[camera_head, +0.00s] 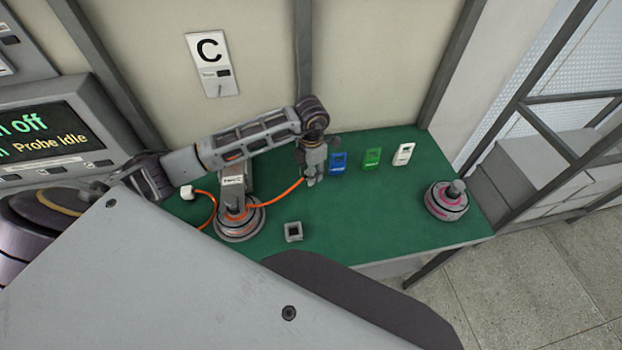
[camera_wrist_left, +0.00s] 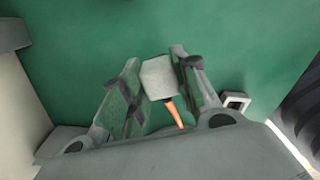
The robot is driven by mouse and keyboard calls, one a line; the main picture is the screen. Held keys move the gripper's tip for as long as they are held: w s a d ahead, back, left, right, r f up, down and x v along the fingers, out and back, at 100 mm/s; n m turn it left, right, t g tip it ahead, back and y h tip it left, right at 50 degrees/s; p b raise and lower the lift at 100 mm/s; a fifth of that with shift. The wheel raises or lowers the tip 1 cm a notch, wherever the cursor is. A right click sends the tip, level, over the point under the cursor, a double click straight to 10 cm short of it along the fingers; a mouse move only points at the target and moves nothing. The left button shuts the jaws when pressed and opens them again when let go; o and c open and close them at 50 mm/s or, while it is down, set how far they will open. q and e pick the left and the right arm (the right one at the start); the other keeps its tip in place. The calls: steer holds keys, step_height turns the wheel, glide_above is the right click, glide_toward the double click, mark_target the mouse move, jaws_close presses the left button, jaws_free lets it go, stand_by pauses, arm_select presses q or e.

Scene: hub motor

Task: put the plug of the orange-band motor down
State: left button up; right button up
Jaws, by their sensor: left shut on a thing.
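The orange-band motor (camera_head: 240,219) stands on the green table at the left, with an orange cable coming from each side. My left gripper (camera_head: 313,180) is over the table to the right of this motor, at the end of the right-hand cable. In the left wrist view, my left gripper (camera_wrist_left: 160,90) is shut on a pale grey plug (camera_wrist_left: 158,77) with the orange cable running from it. The green surface lies beyond the plug; I cannot tell whether the plug touches it. A white plug (camera_head: 187,192) ends the left-hand cable. My right gripper is not in view.
Blue (camera_head: 338,162), green (camera_head: 372,157) and white (camera_head: 403,154) blocks stand in a row at the back of the green table (camera_head: 330,225). A pink-band motor (camera_head: 447,200) is at the right. A small square grey socket (camera_head: 293,232) lies near the front edge.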

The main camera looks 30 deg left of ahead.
arm_select(q)
steer(key=shift+f, duration=1.85)
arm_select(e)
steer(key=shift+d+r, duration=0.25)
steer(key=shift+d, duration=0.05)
arm_select(q)
steer(key=shift+f, duration=0.15)
steer(key=o, duration=1.1)
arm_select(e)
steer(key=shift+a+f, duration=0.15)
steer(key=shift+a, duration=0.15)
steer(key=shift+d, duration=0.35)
